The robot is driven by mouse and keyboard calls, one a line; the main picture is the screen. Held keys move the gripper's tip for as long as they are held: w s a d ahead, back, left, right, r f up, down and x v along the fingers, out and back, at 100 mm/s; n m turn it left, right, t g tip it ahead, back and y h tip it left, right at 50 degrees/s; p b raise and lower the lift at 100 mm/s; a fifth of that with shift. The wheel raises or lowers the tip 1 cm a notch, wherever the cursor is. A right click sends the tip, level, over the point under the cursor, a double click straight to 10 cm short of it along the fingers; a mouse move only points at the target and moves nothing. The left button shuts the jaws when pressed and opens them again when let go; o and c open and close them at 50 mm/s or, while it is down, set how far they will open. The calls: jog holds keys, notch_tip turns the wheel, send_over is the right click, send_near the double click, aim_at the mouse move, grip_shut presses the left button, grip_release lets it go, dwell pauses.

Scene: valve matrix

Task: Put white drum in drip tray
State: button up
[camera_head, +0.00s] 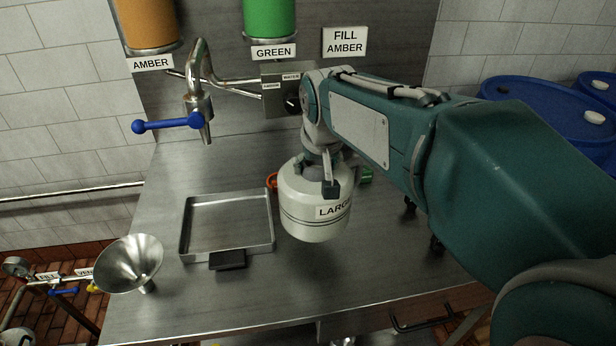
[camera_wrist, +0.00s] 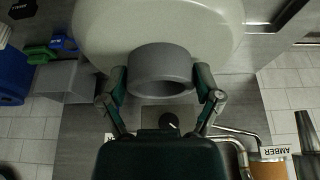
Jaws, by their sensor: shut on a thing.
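The white drum (camera_head: 305,212) has a label that reads "LARGE", partly cut off by its curve. My gripper (camera_head: 325,168) is above the drum and shut on its top. In the wrist view, my gripper (camera_wrist: 161,92) has its fingers on both sides of the drum's grey neck (camera_wrist: 160,68), and the drum's white body (camera_wrist: 112,28) fills the top. The drum looks upright, just right of the drip tray (camera_head: 224,254). I cannot tell whether its base touches the table. The drip tray is shallow, square, metal and empty, with a black handle at its front.
A metal funnel (camera_head: 130,262) stands left of the tray. A spout with a blue lever (camera_head: 168,123) hangs behind the tray. Orange (camera_head: 272,181) and green (camera_head: 366,175) things show partly behind the drum. Blue barrels (camera_head: 540,105) stand at the back right.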

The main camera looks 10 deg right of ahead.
aim_at(312, 165)
jog(key=w+f, duration=0.4)
jog(key=shift+a+f, duration=0.15)
jog(key=shift+f, duration=0.2)
jog(key=shift+w+f, duration=0.1)
jog(key=shift+f, duration=1.7)
jog(key=o, duration=1.1)
